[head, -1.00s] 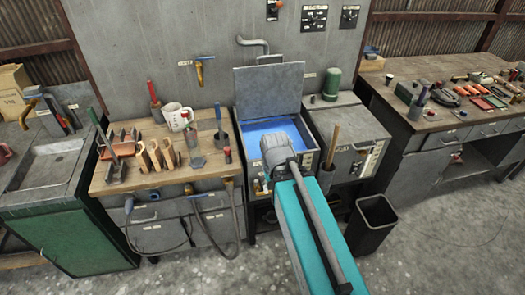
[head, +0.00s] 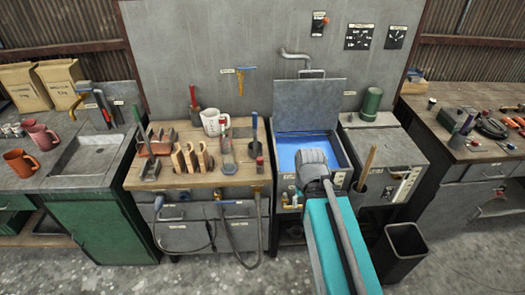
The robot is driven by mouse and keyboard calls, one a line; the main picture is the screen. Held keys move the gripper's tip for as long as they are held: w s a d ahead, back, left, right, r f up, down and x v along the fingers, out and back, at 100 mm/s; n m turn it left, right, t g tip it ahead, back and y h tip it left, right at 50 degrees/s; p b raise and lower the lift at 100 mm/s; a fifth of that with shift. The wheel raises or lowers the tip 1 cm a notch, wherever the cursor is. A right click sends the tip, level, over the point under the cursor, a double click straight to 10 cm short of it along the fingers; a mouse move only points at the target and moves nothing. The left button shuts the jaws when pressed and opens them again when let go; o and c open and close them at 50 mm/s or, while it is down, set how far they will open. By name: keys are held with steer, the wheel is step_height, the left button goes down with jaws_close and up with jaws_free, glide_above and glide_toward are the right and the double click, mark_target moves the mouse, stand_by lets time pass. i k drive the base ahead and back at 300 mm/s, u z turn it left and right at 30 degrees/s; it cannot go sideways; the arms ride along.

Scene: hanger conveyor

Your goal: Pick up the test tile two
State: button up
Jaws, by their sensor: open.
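I cannot pick out test tile two in the head view. A group of upright tan, arch-shaped pieces (head: 190,159) stands on the wooden bench top, too small to read any marking. My teal and grey arm reaches up from the bottom, right of centre, in front of the open blue-lined basin. I cannot make out any gripper fingers. The arm hides part of the basin and its front.
The blue basin (head: 290,150) has its grey lid (head: 309,105) raised. A white mug (head: 213,122) and upright tools crowd the wooden bench. A black bin (head: 403,250) stands on the floor at right. A green sink cabinet (head: 95,215) is at left. Hoses hang from the bench front.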

mark_target(190, 159)
steer(key=k, duration=1.35)
steer(key=u, duration=0.6)
steer(key=i, duration=1.85)
steer(key=z, duration=0.55)
